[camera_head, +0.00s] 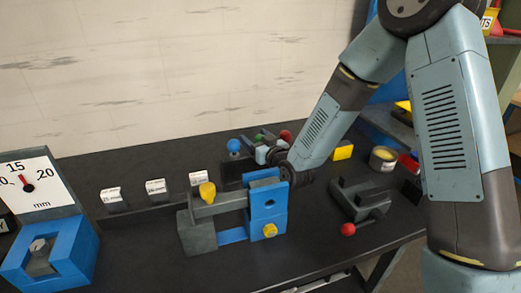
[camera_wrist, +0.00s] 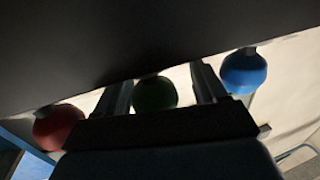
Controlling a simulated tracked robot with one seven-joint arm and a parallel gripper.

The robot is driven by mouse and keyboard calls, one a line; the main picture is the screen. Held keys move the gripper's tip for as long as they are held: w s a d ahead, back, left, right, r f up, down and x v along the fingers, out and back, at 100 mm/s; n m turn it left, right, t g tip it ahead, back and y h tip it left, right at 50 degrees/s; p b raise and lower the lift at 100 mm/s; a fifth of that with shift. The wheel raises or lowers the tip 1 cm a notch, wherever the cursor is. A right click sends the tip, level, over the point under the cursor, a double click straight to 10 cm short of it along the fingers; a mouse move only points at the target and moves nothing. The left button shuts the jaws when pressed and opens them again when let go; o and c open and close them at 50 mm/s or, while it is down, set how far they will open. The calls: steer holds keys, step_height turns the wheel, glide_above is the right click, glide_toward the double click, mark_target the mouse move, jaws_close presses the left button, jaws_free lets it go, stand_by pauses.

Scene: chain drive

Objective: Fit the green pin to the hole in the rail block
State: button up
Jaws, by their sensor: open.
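The green pin's round head (camera_head: 259,137) shows at the back of the bench, between a blue ball-headed pin (camera_head: 234,145) and a red one (camera_head: 286,135). My gripper (camera_head: 266,153) is beside this row, partly hidden by my arm. In the wrist view my open gripper (camera_wrist: 163,85) has one finger on each side of the green head (camera_wrist: 154,93). I cannot tell whether the fingers touch it, and the pin's shank is hidden. A blue upright block (camera_head: 269,209) with a hole stands on a grey fixture in front; it appears to be the rail block.
A yellow knob (camera_head: 207,192) sits on the grey fixture, and a yellow knob (camera_head: 270,230) is on the blue block's front. A dark clamp-like tool with a red ball (camera_head: 348,229) lies right. A gauge (camera_head: 38,185) stands left.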

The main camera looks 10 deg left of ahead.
steer(key=shift+w+d, duration=0.1)
steer(key=shift+d, duration=0.05)
steer(key=shift+c, duration=0.4)
steer(key=c, duration=0.3)
steer(key=shift+d, duration=0.1)
steer(key=c, duration=0.9)
jaws_close()
steer(key=shift+r, duration=0.2)
